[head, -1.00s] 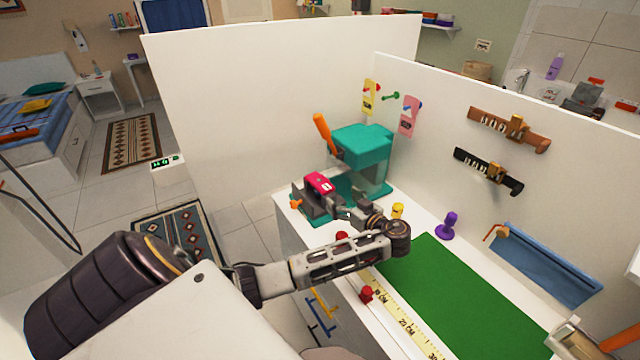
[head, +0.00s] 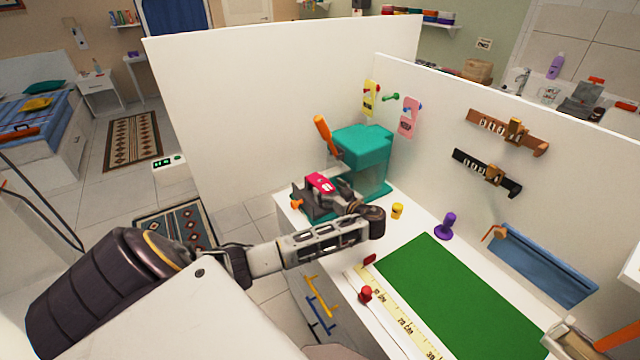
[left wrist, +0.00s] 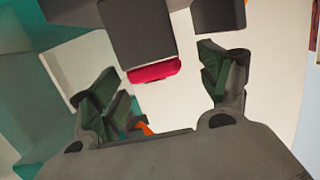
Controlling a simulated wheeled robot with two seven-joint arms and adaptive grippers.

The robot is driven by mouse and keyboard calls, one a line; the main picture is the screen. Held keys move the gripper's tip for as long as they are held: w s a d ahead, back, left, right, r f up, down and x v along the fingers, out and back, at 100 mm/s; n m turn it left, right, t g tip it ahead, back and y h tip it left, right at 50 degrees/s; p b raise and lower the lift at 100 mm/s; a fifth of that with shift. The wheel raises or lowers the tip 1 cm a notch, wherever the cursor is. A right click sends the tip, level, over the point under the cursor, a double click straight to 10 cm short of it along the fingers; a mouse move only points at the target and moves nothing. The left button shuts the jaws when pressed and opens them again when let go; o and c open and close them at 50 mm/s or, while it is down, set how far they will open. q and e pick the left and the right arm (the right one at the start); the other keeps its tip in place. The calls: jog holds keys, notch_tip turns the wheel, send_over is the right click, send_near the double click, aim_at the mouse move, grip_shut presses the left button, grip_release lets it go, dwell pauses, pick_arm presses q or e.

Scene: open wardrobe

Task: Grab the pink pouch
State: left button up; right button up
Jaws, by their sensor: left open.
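A magenta block-like thing with a white label (head: 320,182) sits by the teal machine, above dark grey parts. A flat pink tag-like piece (head: 410,117) hangs on the white panel. I cannot tell for sure which is the pouch. My left gripper (head: 332,194) is open beside the magenta thing and hides part of what lies around it. In the left wrist view its two fingers (left wrist: 165,92) stand wide apart, with a pink-red strip (left wrist: 153,71) seen between them, against a dark block. No contact can be made out. My right gripper is not in view.
The teal machine (head: 365,145) with an orange handle stands close to my left gripper. A yellow knob (head: 397,211), a purple stamp-like piece (head: 445,226) and a green mat (head: 465,295) are on the white top. White panels (head: 270,90) rise behind it.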

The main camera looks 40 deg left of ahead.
aim_at(322, 183)
pick_arm(q)
jog(key=shift+w+a, duration=0.15)
jog(key=shift+a, duration=0.25)
jog(key=p+x, duration=0.1)
jog(key=x, duration=0.2)
jog(key=shift+w+a+r+p, duration=0.1)
jog(key=shift+a+p, duration=0.1)
jog(key=shift+p, duration=0.15)
jog(key=shift+w+a+f, duration=0.15)
jog(key=shift+a+f, duration=0.05)
jog(key=shift+a, duration=0.25)
jog(key=shift+c, duration=0.2)
jog(key=c, duration=1.1)
jog(key=shift+d+r, duration=0.1)
jog(key=shift+r, duration=0.1)
